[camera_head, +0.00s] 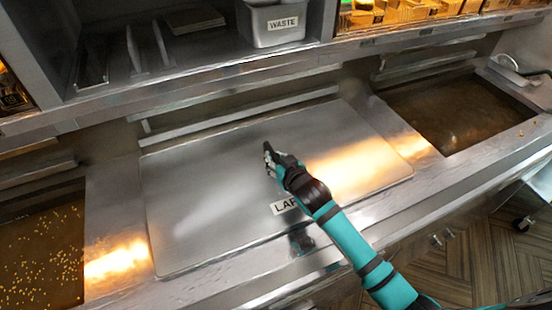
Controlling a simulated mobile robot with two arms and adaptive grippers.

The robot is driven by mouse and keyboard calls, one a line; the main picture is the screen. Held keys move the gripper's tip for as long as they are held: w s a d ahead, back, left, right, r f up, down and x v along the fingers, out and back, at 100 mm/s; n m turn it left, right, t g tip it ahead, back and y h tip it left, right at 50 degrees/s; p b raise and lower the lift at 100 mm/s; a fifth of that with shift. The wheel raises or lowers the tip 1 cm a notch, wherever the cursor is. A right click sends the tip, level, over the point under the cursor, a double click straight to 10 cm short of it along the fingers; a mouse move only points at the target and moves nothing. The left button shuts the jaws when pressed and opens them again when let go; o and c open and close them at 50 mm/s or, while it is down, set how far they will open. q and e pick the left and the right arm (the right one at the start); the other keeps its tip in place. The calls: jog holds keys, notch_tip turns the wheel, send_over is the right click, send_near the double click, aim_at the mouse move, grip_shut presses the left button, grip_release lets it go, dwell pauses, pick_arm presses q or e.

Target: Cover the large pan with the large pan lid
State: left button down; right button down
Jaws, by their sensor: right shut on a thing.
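The large pan lid (200,205) is a wide, flat steel sheet with rounded corners. It lies over the middle bay of the range. A white label starting "LAR" (283,207) is on its front part, partly hidden by my right arm. The large pan is hidden beneath the lid. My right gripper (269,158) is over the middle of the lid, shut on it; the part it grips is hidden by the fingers. I cannot tell if the lid rests fully or sits slightly above the pan. My left gripper is not in view.
An open oil vat (465,108) is at the right, and another with floating bits (40,250) is at the left. A shelf behind holds a grey WASTE bin (272,24) and boxes of food (400,12). The wooden floor (480,262) shows at the lower right.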

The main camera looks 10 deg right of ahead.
jog(key=shift+s+f, duration=0.1)
jog(key=shift+f, duration=0.45)
dwell(0.5)
jog(key=c, duration=1.1)
grip_release()
jog(key=shift+c, duration=0.2)
jog(key=shift+o, duration=0.9)
jog(key=shift+f+b, duration=0.2)
jog(key=shift+b, duration=0.1)
jog(key=shift+r, duration=0.1)
notch_tip(320, 180, up, 7)
jog(key=p, duration=0.7)
jog(key=shift+r, duration=0.15)
